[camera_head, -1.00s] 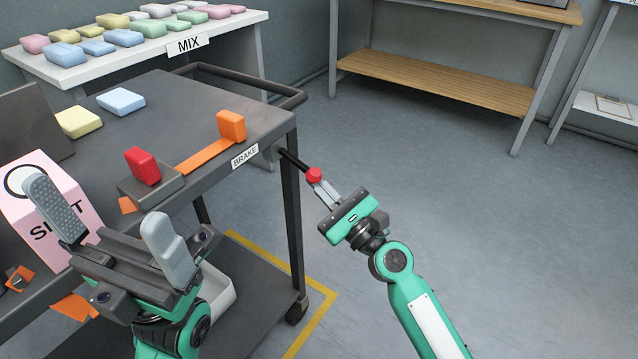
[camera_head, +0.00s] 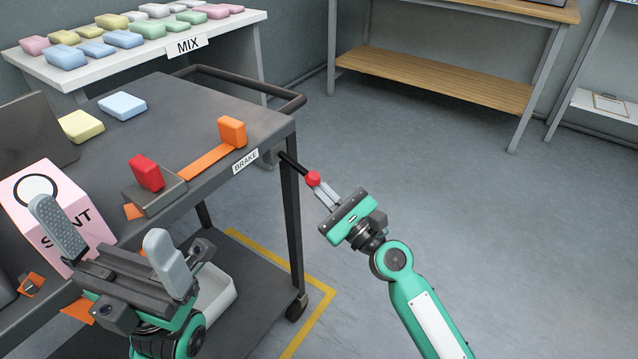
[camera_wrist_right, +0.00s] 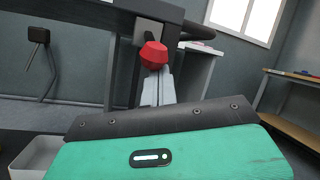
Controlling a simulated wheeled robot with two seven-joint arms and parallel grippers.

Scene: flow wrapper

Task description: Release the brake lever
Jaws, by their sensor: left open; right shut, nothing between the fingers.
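My left gripper (camera_head: 112,245) is open and empty, in front of the pink box, away from the lever.
The dark cart (camera_head: 170,100) carries a red block (camera_head: 147,173), an orange block (camera_head: 232,132), yellow and blue packs and a pink box (camera_head: 48,200). A MIX table (camera_head: 240,30) with several pastel packs stands behind. Floor to the right is clear.

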